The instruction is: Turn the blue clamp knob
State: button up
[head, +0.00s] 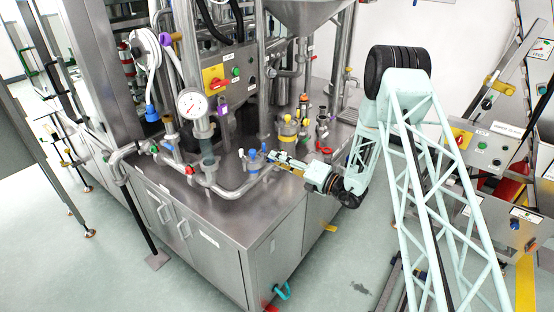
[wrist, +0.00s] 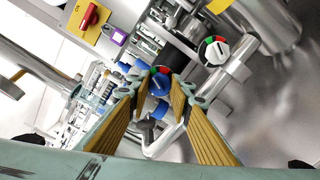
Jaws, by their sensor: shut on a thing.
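A small blue knob (wrist: 160,85) with a red and green marked disc behind it shows in the middle of the wrist view, between my fingertips. In the head view, blue parts (head: 252,154) show on a pipe fitting above the steel cabinet top. My gripper (head: 268,158) reaches in from the right, its fingertips at this fitting. In the wrist view, my gripper (wrist: 161,88) has its ribbed yellow-brown fingers on either side of the blue knob, shut on it. The fingers hide part of the fitting.
A second dial (wrist: 215,50) with red, green and white markings sits right of the fingers. A pressure gauge (head: 192,103) and pipes stand left of the fitting. A yellow-topped fitting (head: 288,130) stands behind my gripper. The front cabinet top (head: 235,210) is clear.

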dwell(0.4)
jog(key=o, duration=0.9)
jog(key=shift+d, duration=0.1)
jog(key=shift+v, duration=5.9)
